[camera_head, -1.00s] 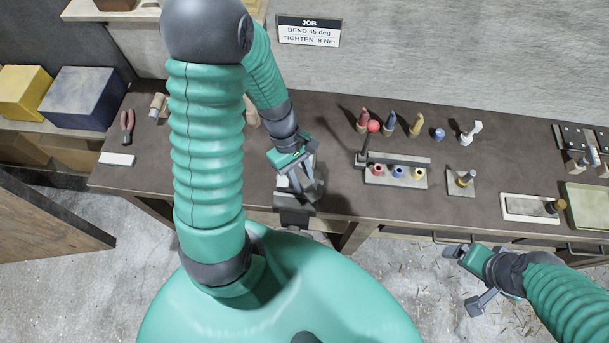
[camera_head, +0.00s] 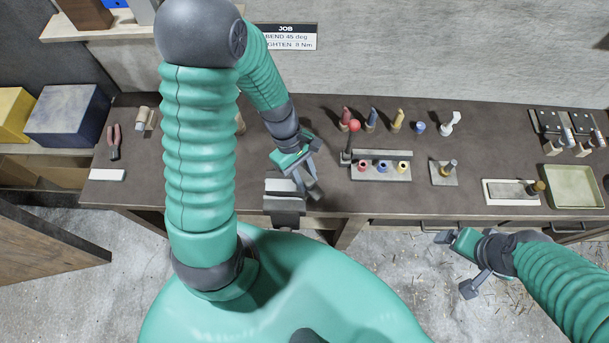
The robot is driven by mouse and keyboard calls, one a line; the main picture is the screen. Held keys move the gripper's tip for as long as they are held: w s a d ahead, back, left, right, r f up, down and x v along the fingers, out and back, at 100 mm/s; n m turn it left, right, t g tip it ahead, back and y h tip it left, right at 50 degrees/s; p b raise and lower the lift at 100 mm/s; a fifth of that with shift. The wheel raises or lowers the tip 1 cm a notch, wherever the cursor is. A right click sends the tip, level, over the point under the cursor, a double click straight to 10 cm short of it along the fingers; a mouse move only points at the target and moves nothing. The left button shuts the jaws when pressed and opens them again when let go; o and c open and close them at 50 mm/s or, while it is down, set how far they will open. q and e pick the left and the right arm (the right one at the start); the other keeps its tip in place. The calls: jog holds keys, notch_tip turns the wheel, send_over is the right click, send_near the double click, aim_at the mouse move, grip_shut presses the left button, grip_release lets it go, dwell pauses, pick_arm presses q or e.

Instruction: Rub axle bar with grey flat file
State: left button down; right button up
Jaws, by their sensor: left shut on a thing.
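My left gripper (camera_head: 312,177) is at the bench's front edge, just right of and partly over a grey vise (camera_head: 284,187). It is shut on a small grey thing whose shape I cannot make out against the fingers. I cannot clearly see an axle bar at the vise. A dark grey flat piece with an amber-coloured end (camera_head: 516,190) lies on a white tray (camera_head: 492,199) at the right; I cannot tell whether it is a file. My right gripper (camera_head: 456,263) is open and empty, low in front of the bench above the floor.
A grey block with coloured sockets (camera_head: 381,180) and a dark upright with a red ball stands right of the vise. Several coloured pegs (camera_head: 371,119) stand behind it. Red-handled pliers (camera_head: 114,141) and a white block (camera_head: 107,175) lie left. A green tray (camera_head: 574,187) is far right.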

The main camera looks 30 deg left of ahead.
pick_arm(q)
notch_tip(320, 180, up, 4)
jog(key=shift+d+f+p, duration=0.15)
jog(key=shift+p, duration=1.1)
jog(key=shift+f, duration=0.1)
jog(key=r+p, duration=0.2)
jog(key=shift+a+r, duration=0.2)
jog(key=shift+r, duration=0.35)
jog(key=shift+s+d, duration=0.1)
